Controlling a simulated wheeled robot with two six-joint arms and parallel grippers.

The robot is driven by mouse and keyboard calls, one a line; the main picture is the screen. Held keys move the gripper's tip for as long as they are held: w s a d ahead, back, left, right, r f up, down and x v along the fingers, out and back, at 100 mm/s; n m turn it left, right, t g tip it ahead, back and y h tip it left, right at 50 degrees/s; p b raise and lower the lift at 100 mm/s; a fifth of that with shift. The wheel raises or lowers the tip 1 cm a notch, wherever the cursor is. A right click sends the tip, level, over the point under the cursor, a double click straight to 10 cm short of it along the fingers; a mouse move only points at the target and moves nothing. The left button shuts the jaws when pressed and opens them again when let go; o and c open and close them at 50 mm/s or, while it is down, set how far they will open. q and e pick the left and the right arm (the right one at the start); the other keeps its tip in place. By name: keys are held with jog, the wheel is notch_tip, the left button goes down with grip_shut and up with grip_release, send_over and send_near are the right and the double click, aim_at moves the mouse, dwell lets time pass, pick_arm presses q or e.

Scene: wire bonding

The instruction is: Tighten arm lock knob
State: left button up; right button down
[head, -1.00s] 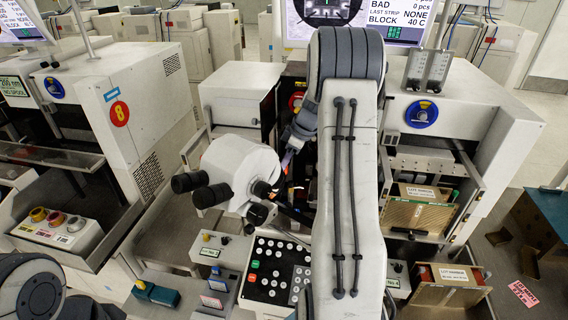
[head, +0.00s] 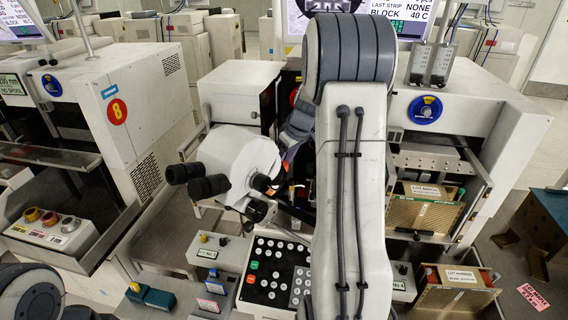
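The white microscope head (head: 238,162) with its black eyepieces (head: 197,180) stands left of my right arm. A black knob (head: 261,183) is on its right side and another black knob (head: 256,211) is just below. I cannot tell which of these, if either, is the arm lock knob. My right arm comes up through the middle and bends down behind itself. Its wrist end shows just right of the microscope, with dark parts near the knobs. The fingers of the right gripper are not clear there, being mostly hidden by the forearm. My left gripper is out of view.
A black keypad panel (head: 270,272) lies below the microscope. Lot magazines (head: 424,212) sit in the machine at right, with another (head: 455,292) below. A neighbouring machine (head: 105,110) stands at left.

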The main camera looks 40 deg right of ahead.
jog(key=shift+m, duration=0.3)
jog(key=shift+r, duration=0.1)
jog(key=shift+c, duration=1.9)
grip_release()
jog(key=b+v, duration=0.2)
jog(key=v, duration=0.8)
jog(key=shift+r, duration=0.15)
jog(key=shift+s+a, duration=0.1)
jog(key=shift+s, duration=0.1)
